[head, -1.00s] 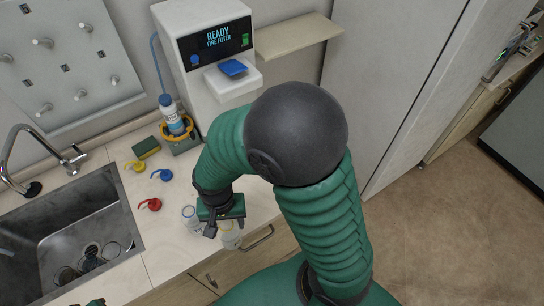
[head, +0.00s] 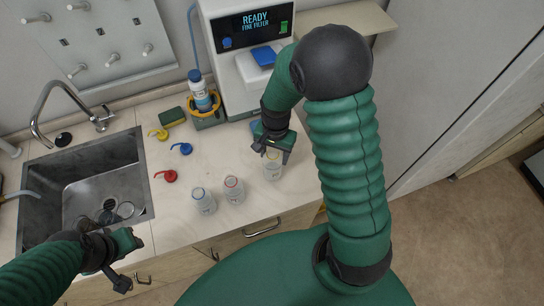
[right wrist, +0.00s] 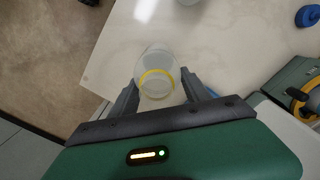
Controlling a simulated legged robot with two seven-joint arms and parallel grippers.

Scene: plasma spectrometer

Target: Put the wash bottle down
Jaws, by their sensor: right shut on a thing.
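My right gripper (head: 272,150) is shut on a clear wash bottle with a yellow neck ring (head: 273,168), upright at the counter's right part. In the right wrist view the bottle (right wrist: 156,62) sits between the fingers (right wrist: 158,98); I cannot tell whether its base touches the counter. A clear bottle with a red ring (head: 233,191) and one with a blue ring (head: 203,201) stand to its left. My left gripper (head: 124,262) is low at the left, near the sink's front edge; its jaw opening is unclear.
Yellow (head: 160,133), blue (head: 182,148) and red (head: 169,175) spout caps lie on the counter (head: 225,150). A sponge (head: 172,116) and a white bottle (head: 199,91) in a yellow-ringed holder are behind. The spectrometer (head: 240,75) stands at the back; the sink (head: 100,180) is left.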

